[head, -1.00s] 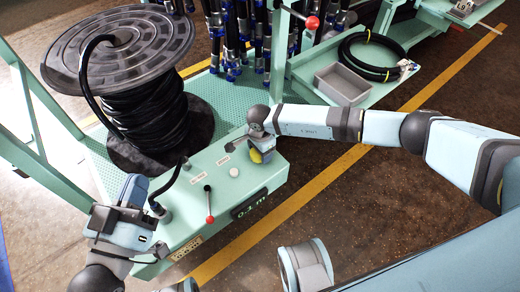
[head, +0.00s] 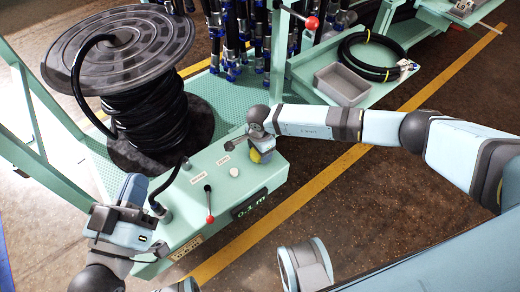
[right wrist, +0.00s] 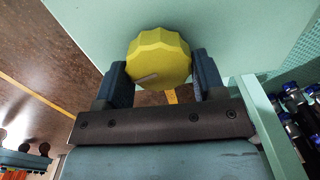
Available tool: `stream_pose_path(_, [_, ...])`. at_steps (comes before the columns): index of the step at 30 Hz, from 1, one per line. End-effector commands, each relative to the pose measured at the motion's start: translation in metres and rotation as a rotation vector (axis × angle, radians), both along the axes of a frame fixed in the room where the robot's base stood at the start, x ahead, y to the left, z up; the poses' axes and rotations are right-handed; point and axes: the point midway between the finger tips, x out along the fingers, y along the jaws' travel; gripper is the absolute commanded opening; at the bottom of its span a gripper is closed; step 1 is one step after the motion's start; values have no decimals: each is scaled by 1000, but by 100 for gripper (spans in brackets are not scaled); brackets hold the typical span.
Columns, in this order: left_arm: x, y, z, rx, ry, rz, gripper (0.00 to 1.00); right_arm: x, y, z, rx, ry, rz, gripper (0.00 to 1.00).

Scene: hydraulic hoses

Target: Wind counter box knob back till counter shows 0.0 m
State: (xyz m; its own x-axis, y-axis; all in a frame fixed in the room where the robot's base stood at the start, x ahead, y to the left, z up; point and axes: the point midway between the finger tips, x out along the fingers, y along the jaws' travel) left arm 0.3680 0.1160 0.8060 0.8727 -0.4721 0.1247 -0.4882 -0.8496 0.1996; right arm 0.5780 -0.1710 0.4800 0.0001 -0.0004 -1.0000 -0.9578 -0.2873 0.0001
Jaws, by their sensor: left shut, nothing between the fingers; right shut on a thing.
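The yellow faceted knob (right wrist: 158,58) sits between the two dark fingers of my right gripper (right wrist: 162,82), which is shut on it. In the head view the knob (head: 262,156) shows at the far right end of the pale green counter box (head: 205,214), partly hidden by the right gripper (head: 258,140). The counter display (head: 249,204) on the box's front reads about 0.1 m in green. My left gripper (head: 136,190) is shut and empty, over the left end of the box beside the upright hose fitting.
A grey reel (head: 120,50) with black hose stands behind the box, a loose loop hanging at its left. A red-tipped lever (head: 209,218) and a white button (head: 234,171) are on the box. A grey bin (head: 342,84) lies on the right shelf.

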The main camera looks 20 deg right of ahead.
Motion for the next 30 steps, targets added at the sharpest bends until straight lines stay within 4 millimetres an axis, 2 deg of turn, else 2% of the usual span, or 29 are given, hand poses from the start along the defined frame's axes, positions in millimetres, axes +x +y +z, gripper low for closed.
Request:
stream_pose_path(27, [0, 0, 3, -4, -9, 3, 0, -2, 4, 0, 5, 3, -27, 40])
stream_pose_path(28, [0, 0, 3, -5, -8, 3, 0, -2, 4, 0, 5, 3, -27, 70])
stream_pose_path(30, [0, 0, 3, -5, -8, 3, 0, -2, 3, 0, 5, 2, -27, 86])
